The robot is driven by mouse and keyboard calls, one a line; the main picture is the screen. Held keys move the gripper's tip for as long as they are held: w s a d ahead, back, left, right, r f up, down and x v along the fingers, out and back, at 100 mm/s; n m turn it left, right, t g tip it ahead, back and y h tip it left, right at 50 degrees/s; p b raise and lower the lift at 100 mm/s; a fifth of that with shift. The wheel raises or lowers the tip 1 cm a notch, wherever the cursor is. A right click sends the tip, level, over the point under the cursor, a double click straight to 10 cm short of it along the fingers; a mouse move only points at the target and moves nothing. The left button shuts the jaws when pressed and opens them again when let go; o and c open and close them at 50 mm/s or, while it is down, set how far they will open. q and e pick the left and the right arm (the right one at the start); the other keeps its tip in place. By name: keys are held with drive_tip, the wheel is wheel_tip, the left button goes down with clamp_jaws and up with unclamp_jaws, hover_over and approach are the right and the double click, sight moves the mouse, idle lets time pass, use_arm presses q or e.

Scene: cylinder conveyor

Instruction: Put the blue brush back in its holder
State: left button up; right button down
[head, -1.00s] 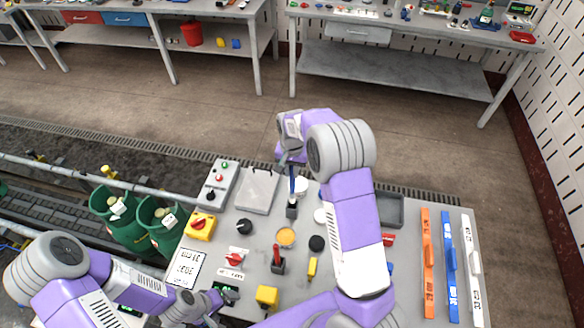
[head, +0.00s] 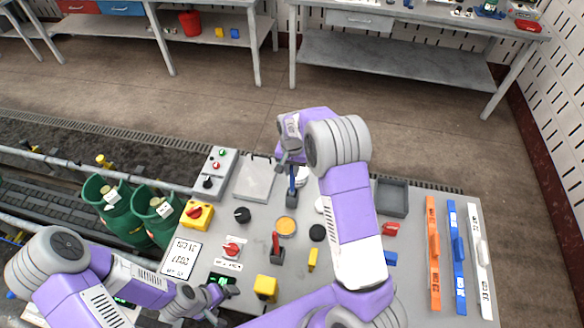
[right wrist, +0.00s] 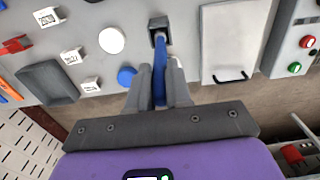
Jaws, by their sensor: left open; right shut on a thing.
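The blue brush (head: 292,184) is upright in my right gripper (head: 290,160), which is shut on its handle above the panel. Its lower end is at the small dark holder (head: 291,200) and looks to be inside its mouth. In the right wrist view the brush (right wrist: 160,70) runs between the fingers to the square holder (right wrist: 158,22), and its bristles are hidden. My left gripper (head: 222,300) is open and empty, low over the front left of the panel.
Near the holder are a grey clipboard-like plate (head: 254,178), an orange disc (head: 286,227), a black knob (head: 242,214) and a grey tray (head: 393,198). Green cylinders (head: 158,214) stand at the left. Long coloured bars (head: 458,255) lie at the right.

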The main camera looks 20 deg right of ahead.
drive_tip(key=shift+f, duration=0.45)
drive_tip(key=shift+f+b, duration=0.55)
drive_tip(key=shift+b, duration=0.05)
drive_tip(key=c, duration=1)
unclamp_jaws()
drive_tip(key=shift+o, duration=0.2)
drive_tip(key=shift+r, duration=0.1)
wheel_tip(320, 180, up, 7)
drive_tip(key=shift+r, duration=0.15)
